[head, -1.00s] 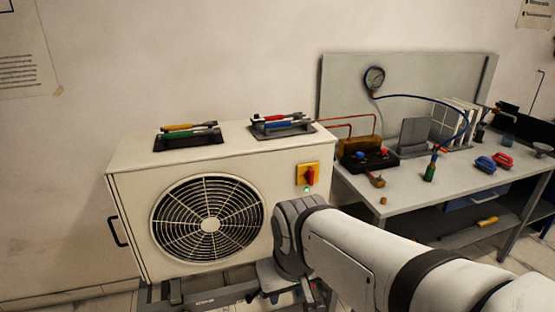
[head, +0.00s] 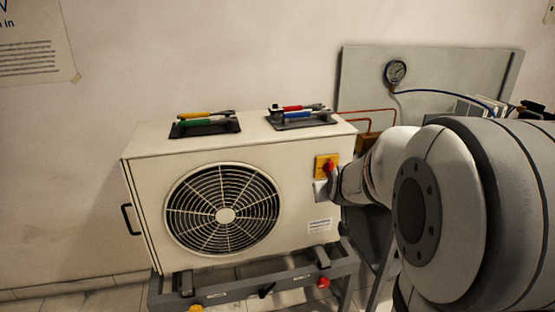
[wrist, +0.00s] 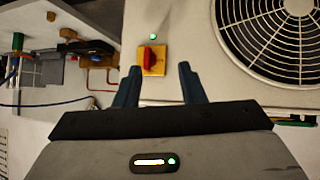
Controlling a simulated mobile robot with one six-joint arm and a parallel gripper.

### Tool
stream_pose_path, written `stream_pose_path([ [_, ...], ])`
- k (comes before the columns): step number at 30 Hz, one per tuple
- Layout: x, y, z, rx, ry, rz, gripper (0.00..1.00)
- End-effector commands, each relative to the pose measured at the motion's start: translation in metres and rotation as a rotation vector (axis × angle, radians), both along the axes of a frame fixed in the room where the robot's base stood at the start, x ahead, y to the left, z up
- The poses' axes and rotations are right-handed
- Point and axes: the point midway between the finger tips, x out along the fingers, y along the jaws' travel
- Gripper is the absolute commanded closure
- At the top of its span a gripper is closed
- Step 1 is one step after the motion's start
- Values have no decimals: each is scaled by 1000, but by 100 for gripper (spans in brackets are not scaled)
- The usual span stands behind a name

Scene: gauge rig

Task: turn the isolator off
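The isolator is a red knob (head: 331,166) on a yellow plate (head: 319,164), on the front right of the cream fan unit (head: 143,172). In the wrist view, which shows the scene upside down, the red knob (wrist: 149,60) stands upright along the picture on its yellow plate. A green lamp (wrist: 152,36) beside the plate is lit. My gripper (wrist: 159,68) is open and empty, its two dark blue fingers pointing at the unit with the knob between and beyond their tips. I cannot tell whether they touch it. In the head view my arm hides most of the gripper.
Tools lie on two dark trays (head: 205,130) (head: 301,123) on top of the unit. A grey stand (head: 251,284) carries the unit. To the right, a pressure gauge (head: 396,72) sits on a back panel (head: 440,68), with copper pipes (head: 367,112) below. My arm covers much of the bench.

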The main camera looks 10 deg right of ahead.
Motion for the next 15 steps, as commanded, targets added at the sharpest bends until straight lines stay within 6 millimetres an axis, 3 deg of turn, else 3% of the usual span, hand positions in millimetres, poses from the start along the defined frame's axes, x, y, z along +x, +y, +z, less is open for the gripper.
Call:
stream_pose_path([
  [1,28,-15,-15,9,-77,14,64],
  [3,61,-31,-22,8,-189,55,64],
  [6,97,-58,-33,3,-345,95,64],
  [10,125,-82,-47,21,-508,158,64],
  [15,138,-97,-59,51,-635,222,64],
])
